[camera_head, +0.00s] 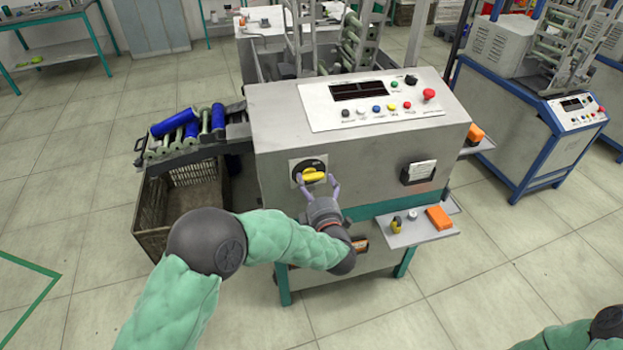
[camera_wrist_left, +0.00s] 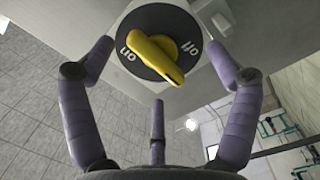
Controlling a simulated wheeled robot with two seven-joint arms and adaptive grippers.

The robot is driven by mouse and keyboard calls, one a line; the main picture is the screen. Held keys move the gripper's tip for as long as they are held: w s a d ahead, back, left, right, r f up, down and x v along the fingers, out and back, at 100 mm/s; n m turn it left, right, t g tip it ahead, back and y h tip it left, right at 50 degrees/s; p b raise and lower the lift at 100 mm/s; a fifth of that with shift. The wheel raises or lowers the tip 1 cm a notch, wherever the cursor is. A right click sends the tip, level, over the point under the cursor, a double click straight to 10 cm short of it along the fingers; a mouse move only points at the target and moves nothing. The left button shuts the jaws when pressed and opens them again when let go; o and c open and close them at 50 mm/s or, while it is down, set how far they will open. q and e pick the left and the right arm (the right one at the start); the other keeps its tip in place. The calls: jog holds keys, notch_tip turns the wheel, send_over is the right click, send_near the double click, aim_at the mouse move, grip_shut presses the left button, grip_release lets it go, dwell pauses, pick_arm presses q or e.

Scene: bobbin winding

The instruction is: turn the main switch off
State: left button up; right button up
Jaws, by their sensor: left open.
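The main switch is a yellow rotary knob (camera_head: 313,175) on a black round plate, on the front of the grey winding machine (camera_head: 375,150). In the left wrist view the yellow knob (camera_wrist_left: 158,60) stands out from its dark dial (camera_wrist_left: 150,22), with "on" printed at left and "off" at right. I cannot tell for sure which label the knob points to. My left gripper (camera_head: 317,183) is open in front of the switch. In the left wrist view its fingers (camera_wrist_left: 160,48) are spread on either side of the knob, apart from it. My right gripper is out of view.
A panel with buttons and a red stop button (camera_head: 429,94) is on top. A small shelf (camera_head: 415,232) below right carries an orange block (camera_head: 439,217) and a yellow-handled item. Blue bobbins (camera_head: 178,122) lie at left above a crate (camera_head: 185,215).

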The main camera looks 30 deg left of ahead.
pick_arm(q)
jog(key=p+v, duration=0.1)
jog(key=v, duration=0.5)
jog(key=shift+s+r, duration=0.1)
dwell(0.4)
jog(key=d+f+m+g+h+p, duration=0.1)
jog(key=d+f+m+h, duration=0.25)
jog(key=f, duration=0.25)
jog(key=w+d+f+m+g+h+p, duration=0.1)
jog(key=d+f+m+h, duration=0.15)
jog(key=f+m, duration=0.25)
jog(key=d+f+m+g+h+p, duration=0.1)
jog(key=d+f+m+h, duration=0.25)
jog(key=f, duration=0.25)
jog(key=s+d+f+m+g+h+p, duration=0.1)
jog(key=s+d+f+m+g+h, duration=0.1)
jog(key=s, duration=0.5)
jog(key=s+d+f+m+g+h, duration=0.2)
jog(key=s+d+f+m+g, duration=0.1)
jog(key=s+f, duration=0.3)
jog(key=s+d+f+m+g+h+p, duration=0.1)
jog(key=s+d+f+m+g+h, duration=0.2)
jog(key=s, duration=0.4)
jog(key=shift+s+d+f+m+g+p, duration=0.3)
jog(key=shift+s+f+m+g+p, duration=0.05)
jog(key=shift+f+m+g, duration=0.45)
